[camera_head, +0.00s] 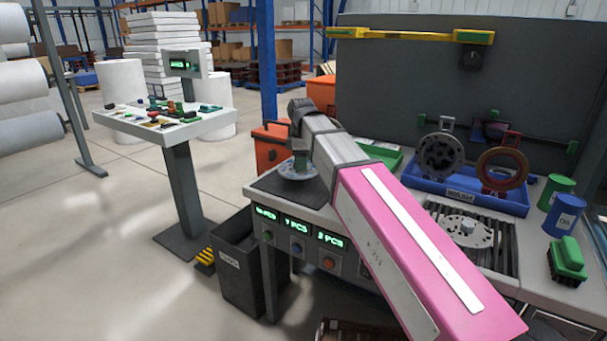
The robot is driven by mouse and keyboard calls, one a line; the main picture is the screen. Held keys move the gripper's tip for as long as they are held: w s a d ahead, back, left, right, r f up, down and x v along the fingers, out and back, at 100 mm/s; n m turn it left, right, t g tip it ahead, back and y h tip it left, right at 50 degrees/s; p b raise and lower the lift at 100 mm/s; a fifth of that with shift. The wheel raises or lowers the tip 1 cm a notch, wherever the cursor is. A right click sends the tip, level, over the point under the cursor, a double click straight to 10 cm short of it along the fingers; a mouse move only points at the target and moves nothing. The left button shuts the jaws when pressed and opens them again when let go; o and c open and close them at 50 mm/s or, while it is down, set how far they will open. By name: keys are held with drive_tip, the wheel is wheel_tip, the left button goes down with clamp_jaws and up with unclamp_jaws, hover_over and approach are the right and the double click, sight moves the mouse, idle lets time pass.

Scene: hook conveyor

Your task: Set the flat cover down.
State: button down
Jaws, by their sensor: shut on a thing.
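My pink and grey arm reaches across the workbench from the lower right. My gripper (301,160) points down over a dark mat (268,187) at the bench's left end. It is shut on a flat round grey metal cover (290,174). The cover is level, at or just above the mat; I cannot tell whether it touches. The arm hides part of the cover and mat. A similar flat grey disc with a raised hub (470,234) lies on the slatted rack (503,262) at right.
A blue tray (462,196) holds an upright grey disc (441,156) and a brown ring (502,170). Blue and green cans (564,216) and a green brush (568,260) stand at right. A dark bin (240,270) stands below left, near a control console (170,122).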

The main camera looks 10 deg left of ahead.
sight(303, 182)
drive_tip(key=shift+w+d+f, duration=0.3)
drive_tip(key=shift+w, duration=0.15)
drive_tip(key=shift+f, duration=2)
drive_tip(key=c, duration=0.8)
unclamp_jaws()
drive_tip(key=shift+f, duration=0.1)
drive_tip(key=shift+o, duration=0.2)
wheel_tip(303, 182, up, 12)
drive_tip(key=shift+r, duration=0.15)
